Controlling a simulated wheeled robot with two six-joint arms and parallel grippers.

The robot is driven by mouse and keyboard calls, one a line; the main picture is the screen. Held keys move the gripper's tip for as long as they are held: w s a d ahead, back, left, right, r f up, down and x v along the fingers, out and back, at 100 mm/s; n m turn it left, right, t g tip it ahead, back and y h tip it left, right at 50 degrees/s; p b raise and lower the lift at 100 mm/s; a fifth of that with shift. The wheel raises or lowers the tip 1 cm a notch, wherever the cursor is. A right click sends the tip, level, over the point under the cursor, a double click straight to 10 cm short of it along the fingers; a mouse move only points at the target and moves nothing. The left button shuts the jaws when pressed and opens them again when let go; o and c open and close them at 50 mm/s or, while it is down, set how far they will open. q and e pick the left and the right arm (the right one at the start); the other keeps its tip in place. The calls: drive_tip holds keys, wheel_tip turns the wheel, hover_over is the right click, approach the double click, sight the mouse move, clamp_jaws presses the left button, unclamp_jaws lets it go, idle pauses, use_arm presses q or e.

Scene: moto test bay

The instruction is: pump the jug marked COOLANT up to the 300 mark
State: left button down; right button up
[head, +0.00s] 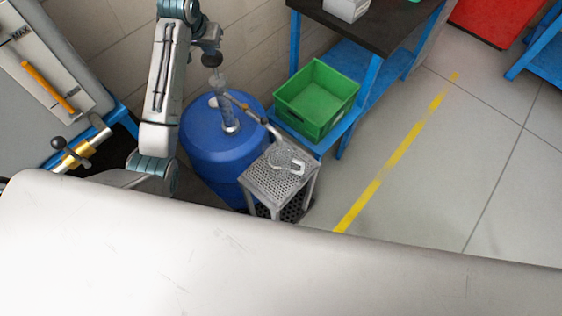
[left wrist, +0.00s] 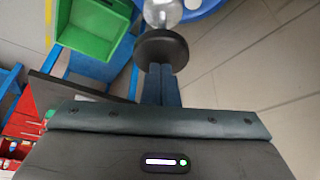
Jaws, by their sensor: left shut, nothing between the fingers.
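A blue drum (head: 205,150) stands by the wall with a hand pump on top. The pump has a clear tube (head: 226,112), a dark round knob (head: 212,58) and a spout (head: 262,120) reaching right. A clear jug (head: 284,162) seems to sit on a perforated metal stand (head: 262,185) below the spout; its label and level are not readable. My left gripper (head: 209,42) is shut and empty right above the knob. In the left wrist view its closed fingers (left wrist: 161,82) meet the outline of the knob (left wrist: 160,47); I cannot tell if they touch. My right gripper is out of view.
A green crate (head: 317,98) stands right of the drum on the lower shelf of a blue-framed bench (head: 372,30). A panel marked MAX (head: 45,65) and a brass fitting (head: 78,155) are at left. Floor around the yellow line (head: 385,165) is clear.

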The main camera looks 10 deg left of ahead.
sight(211, 58)
use_arm(q)
drive_tip(key=shift+s+f+b, duration=0.1)
drive_tip(key=shift+f+b, duration=0.2)
drive_tip(key=shift+f, duration=2.6)
drive_tip(key=shift+r+p, duration=0.65)
drive_tip(key=shift+r, duration=3)
drive_tip(key=shift+f, duration=0.1)
drive_tip(key=shift+f+b, duration=0.45)
drive_tip(key=shift+f, duration=3.05)
